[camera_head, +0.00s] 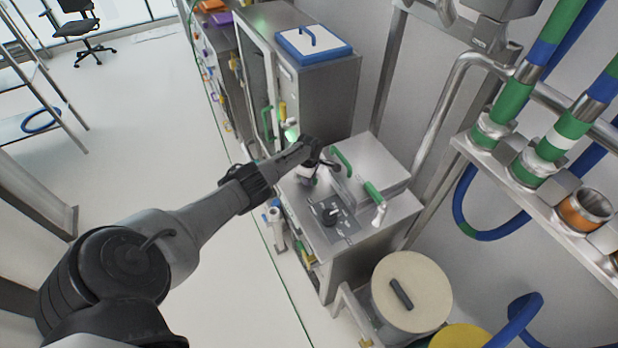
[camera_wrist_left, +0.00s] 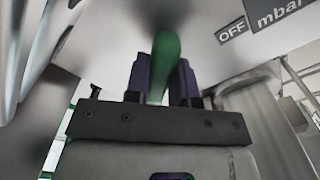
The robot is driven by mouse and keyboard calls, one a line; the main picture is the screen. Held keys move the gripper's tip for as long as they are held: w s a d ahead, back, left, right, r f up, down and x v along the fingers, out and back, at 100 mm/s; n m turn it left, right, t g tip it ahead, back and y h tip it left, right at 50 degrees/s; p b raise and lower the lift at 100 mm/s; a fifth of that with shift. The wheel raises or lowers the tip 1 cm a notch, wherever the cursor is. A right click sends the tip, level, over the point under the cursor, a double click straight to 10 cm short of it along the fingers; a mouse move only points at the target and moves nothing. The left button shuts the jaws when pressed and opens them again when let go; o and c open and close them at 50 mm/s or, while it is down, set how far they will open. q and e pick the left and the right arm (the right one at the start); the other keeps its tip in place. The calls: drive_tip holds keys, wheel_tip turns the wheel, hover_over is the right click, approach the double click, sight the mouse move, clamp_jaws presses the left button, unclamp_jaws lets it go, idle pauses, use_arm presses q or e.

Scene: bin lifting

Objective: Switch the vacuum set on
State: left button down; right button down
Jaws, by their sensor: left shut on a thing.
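The vacuum set is a steel cabinet (camera_head: 385,212) with a grey control panel (camera_head: 345,230) on its top, seen in the head view. A black knob (camera_head: 330,215) stands on that panel. My left gripper (camera_head: 318,172) is over the far part of the cabinet top. In the left wrist view its two dark blue fingers (camera_wrist_left: 165,78) are shut on a green handle (camera_wrist_left: 164,58). A panel label reading OFF (camera_wrist_left: 233,30) shows beside it, with "mbar" to its right. The arm partly hides the panel's far end in the head view. My right gripper is not in view.
Green handles (camera_head: 375,192) stand on the cabinet top, close to my gripper. A taller steel cabinet with a blue-rimmed lid (camera_head: 314,44) stands behind. A round beige lid (camera_head: 412,290) is in front. Pipes and hoses (camera_head: 500,232) line the right side.

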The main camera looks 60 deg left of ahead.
use_arm(q)
drive_tip(key=c, duration=1)
unclamp_jaws()
drive_tip(key=shift+o, duration=0.2)
wheel_tip(320, 180, up, 6)
drive_tip(key=p, duration=0.3)
drive_tip(key=shift+r, duration=0.1)
wheel_tip(320, 180, up, 8)
drive_tip(key=p, duration=0.1)
drive_tip(key=shift+f+p, duration=0.2)
drive_tip(key=shift+p, duration=0.2)
drive_tip(key=shift+c, duration=0.5)
